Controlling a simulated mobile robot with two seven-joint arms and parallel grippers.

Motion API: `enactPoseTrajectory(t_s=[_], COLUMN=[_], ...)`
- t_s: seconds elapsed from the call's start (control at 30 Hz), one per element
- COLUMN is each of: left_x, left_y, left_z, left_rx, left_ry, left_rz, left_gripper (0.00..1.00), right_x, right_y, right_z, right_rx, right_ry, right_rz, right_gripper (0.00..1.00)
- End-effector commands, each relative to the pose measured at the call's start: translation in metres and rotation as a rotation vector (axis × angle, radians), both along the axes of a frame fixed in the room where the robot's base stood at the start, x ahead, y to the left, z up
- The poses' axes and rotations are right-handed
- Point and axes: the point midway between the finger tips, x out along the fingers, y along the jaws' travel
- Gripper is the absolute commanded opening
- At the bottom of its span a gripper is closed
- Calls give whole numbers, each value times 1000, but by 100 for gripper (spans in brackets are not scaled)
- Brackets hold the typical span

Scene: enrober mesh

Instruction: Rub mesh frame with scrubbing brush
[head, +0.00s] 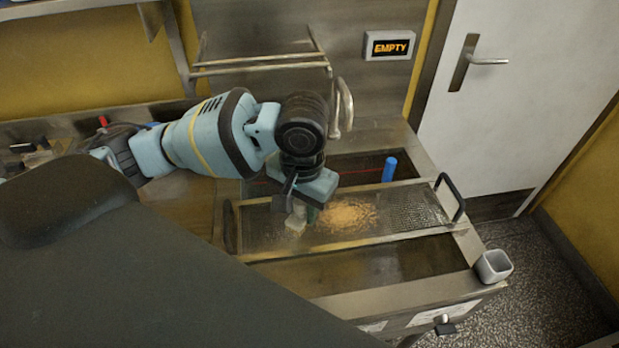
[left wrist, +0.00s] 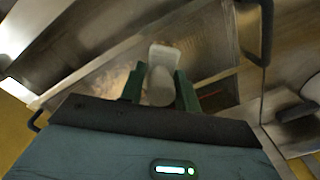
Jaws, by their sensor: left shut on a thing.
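The mesh frame (head: 418,209) lies across the steel trough, with a dark handle at each end. A tan, crumbly patch covers its middle, and bare mesh shows to the right. In the left wrist view the mesh (left wrist: 212,45) stretches out past the fingers. My left gripper (head: 304,214) points down over the left part of the mesh. Its green fingers are shut on a pale scrubbing brush (left wrist: 162,66), which also shows in the head view (head: 295,220) at the left edge of the patch. I cannot tell whether the brush touches the mesh. My right gripper is out of view.
A blue cylinder (head: 389,169) stands upright behind the frame. A white square cup (head: 493,266) sits at the trough's front right corner. A rail (head: 262,63) and a lit "EMPTY" sign (head: 389,46) are on the back wall. A white door stands at right.

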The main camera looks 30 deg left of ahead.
Motion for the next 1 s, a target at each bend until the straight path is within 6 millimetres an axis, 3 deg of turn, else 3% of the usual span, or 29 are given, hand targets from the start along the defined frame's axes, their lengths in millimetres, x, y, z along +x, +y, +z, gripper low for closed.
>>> enactPoseTrajectory(t_s=[0.17,1.0], left_x=[4,30], left_y=[-1,-4], left_z=[4,27], left_rx=[-5,-15], left_ry=[2,4], left_rz=[-202,-1732], left_gripper=[14,14], right_x=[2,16], right_y=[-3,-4], right_z=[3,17], right_rx=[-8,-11], right_ry=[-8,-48], right_rz=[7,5], right_gripper=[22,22])
